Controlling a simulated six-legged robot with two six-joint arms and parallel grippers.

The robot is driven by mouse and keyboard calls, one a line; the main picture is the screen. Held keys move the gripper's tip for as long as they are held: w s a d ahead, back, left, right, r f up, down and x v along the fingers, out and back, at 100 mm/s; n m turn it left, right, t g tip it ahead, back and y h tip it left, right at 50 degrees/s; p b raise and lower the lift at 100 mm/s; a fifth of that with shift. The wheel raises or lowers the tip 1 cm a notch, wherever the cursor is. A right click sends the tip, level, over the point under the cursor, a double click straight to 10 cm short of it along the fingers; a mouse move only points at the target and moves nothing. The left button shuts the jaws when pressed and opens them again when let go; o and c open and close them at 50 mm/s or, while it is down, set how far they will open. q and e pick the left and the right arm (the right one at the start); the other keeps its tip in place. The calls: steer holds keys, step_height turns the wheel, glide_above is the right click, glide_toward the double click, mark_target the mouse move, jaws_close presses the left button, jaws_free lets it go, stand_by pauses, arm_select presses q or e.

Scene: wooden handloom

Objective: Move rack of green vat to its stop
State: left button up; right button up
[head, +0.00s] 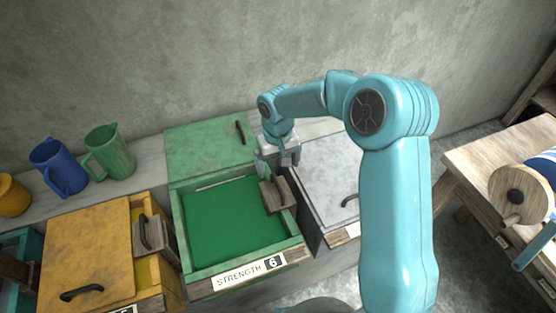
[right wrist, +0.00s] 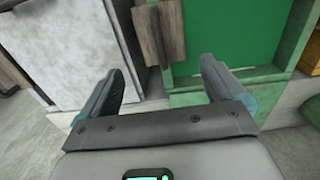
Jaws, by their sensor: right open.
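The green vat (head: 183,231) stands open in the middle of the head view, with a sign "STRENGTH 6" on its front and flat green liquid (head: 225,222) inside. A wooden rack piece (head: 280,198) sits at the vat's right wall; it also shows in the right wrist view (right wrist: 152,38), with a dark upright bar on it. My right gripper (head: 278,167) is over the rack piece from behind. In the right wrist view its fingers (right wrist: 163,70) are apart, with the bar's lower end between their tips. I cannot tell whether they touch it. My left gripper is out of view.
The vat's green lid (head: 203,147) lies behind it. A yellow vat (head: 85,255) is on the left and a grey-lidded vat (head: 330,180) on the right. Blue (head: 60,168) and green (head: 112,152) jugs stand on the back ledge. A wooden loom (head: 500,150) is at far right.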

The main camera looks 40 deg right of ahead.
mark_target(278, 183)
step_height(278, 183, down, 10)
steer(key=b, duration=0.7)
steer(key=shift+r, duration=0.25)
steer(key=shift+f, duration=0.15)
steer(key=shift+f+b, duration=0.25)
steer(key=shift+b, duration=0.05)
steer(key=shift+w, duration=0.1)
jaws_close()
step_height(278, 183, up, 18)
steer(key=p, duration=1.3)
steer(key=shift+r, duration=0.25)
steer(key=shift+w, duration=0.1)
